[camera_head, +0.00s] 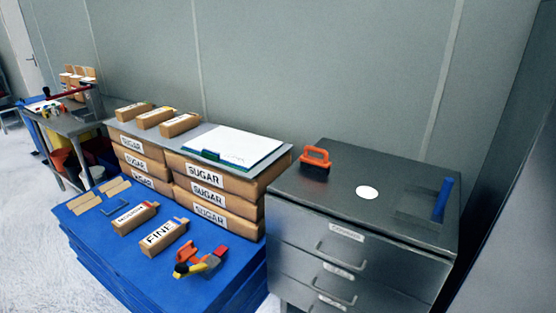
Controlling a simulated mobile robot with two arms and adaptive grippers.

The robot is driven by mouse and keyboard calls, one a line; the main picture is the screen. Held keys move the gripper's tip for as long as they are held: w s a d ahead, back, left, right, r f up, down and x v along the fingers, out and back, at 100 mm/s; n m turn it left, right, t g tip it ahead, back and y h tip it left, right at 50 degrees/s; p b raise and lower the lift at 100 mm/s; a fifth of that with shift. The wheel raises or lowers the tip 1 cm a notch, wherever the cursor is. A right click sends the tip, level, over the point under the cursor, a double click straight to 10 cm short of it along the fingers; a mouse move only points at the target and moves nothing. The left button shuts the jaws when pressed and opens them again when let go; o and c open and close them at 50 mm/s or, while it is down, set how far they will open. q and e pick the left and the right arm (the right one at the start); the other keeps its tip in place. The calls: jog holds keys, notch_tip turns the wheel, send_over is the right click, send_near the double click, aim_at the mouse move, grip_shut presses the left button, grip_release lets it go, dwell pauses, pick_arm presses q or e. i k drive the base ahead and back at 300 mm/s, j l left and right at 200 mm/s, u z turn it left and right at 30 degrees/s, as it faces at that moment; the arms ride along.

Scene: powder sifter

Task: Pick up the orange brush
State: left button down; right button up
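An orange brush (315,157) with a looped handle and a dark underside lies on top of the grey metal drawer cabinet (330,195), near its back left corner. Nothing touches or covers it. Neither of my grippers shows in the head view.
A white disc (367,192) and a blue-handled item (443,199) lie on the cabinet. A blue platform (120,250) in front holds bags and orange, yellow and red tools (200,262).

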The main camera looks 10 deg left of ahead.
aim_at(308, 162)
jog(key=i+j+u, duration=0.15)
jog(key=i, duration=0.25)
jog(key=i+j+u, duration=0.2)
jog(key=i, duration=0.25)
jog(key=l, duration=0.1)
